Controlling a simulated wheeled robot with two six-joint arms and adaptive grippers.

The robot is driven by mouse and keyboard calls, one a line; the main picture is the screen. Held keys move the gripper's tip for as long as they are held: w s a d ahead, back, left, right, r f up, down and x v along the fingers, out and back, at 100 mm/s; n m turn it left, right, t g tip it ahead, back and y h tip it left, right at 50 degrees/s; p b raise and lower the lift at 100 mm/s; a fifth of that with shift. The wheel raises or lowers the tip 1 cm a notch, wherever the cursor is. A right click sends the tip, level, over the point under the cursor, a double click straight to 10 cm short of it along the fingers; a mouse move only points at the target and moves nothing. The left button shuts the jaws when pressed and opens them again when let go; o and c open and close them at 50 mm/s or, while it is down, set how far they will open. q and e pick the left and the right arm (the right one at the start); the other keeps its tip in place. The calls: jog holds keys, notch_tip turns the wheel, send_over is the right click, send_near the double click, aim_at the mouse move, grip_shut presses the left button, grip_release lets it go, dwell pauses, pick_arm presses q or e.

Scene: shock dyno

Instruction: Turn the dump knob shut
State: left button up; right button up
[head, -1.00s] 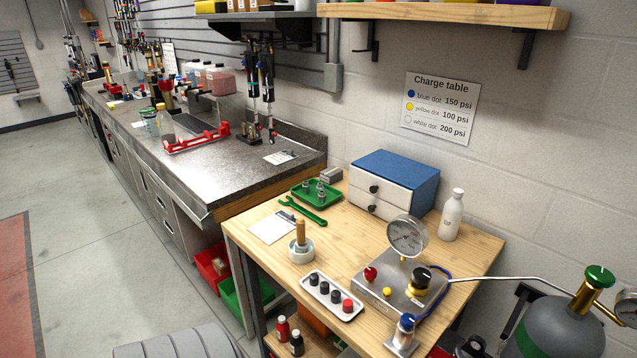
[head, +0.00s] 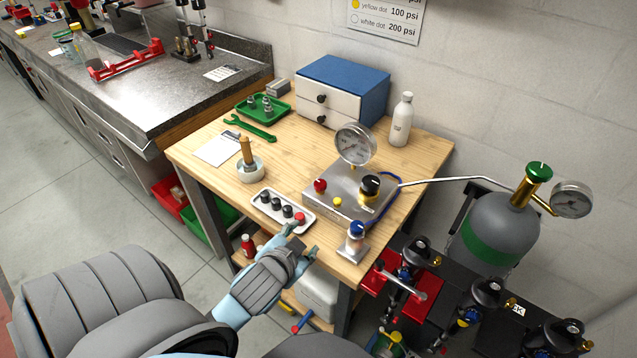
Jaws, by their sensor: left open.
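The metal charging station (head: 345,206) sits on the wooden table with a round gauge (head: 355,144) standing at its back. A red knob (head: 320,185) is on its left, a small yellow part (head: 337,202) is at its front, and a black knob on a brass body (head: 371,186) is on its right. No label shows which one is the dump knob. My left gripper (head: 304,240) is open at the table's front edge, close to the white cap tray. It is apart from the station and its knobs. My right gripper is out of view.
The white tray (head: 264,213) holds black caps and a red one. A hose runs to the grey gas cylinder (head: 495,230). A white bottle (head: 401,120) and blue drawer box (head: 345,76) stand behind.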

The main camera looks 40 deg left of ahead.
pick_arm(q)
jog(key=w+d+r+m+t+h, duration=0.1)
jog(key=w+r+m+t, duration=0.25)
jog(key=r, duration=0.55)
jog(key=w+d+r+m+t+h, duration=0.1)
jog(key=w+r+m+t+h, duration=0.15)
jog(key=w+r+t, duration=0.4)
jog(key=w+d+r+m+t, duration=0.1)
jog(key=r+m+t, duration=0.25)
jog(key=r, duration=0.65)
jog(key=d+r+m+g+h, duration=0.2)
jog(key=d+r+m+h, duration=0.45)
jog(key=m+h, duration=0.6)
jog(key=m+g+y+b, duration=0.5)
jog(key=m+g+y, duration=0.6)
jog(key=m+g, duration=0.45)
send_over(319, 183)
jog(key=s, duration=0.4)
notch_tip(319, 183, down, 22)
jog(key=r+n+g, duration=0.1)
jog(key=n, duration=0.1)
jog(key=shift+y, duration=0.3)
jog(key=x, duration=0.7)
jog(key=shift+w+a+f, duration=0.25)
jog(key=shift+f, duration=0.05)
jog(key=shift+w+f, duration=0.1)
jog(key=shift+f, duration=0.25)
